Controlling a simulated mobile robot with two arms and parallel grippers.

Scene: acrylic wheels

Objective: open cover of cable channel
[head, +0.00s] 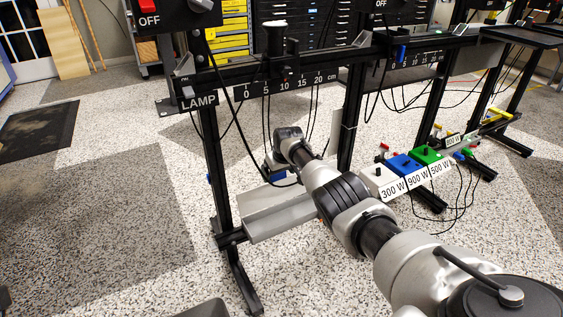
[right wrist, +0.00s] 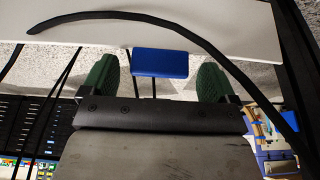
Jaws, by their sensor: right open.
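The cable channel is a long pale grey box (head: 285,217) low between the black legs of the frame. A blue block (head: 279,175) shows just above it, by the end of my right arm; it also shows in the right wrist view (right wrist: 160,62), at the edge of a white panel (right wrist: 190,25). My right gripper (right wrist: 156,68) is open, its green fingers standing on either side of the blue block, with gaps visible to both sides. In the head view its fingers are hidden behind my wrist. My left gripper is not in view.
The black frame (head: 215,150) with its scale and LAMP label stands around the channel. Black cables hang near my right wrist, and one dark cable (right wrist: 170,20) crosses the wrist view. White, blue and green wattage boxes (head: 403,164) sit at the right.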

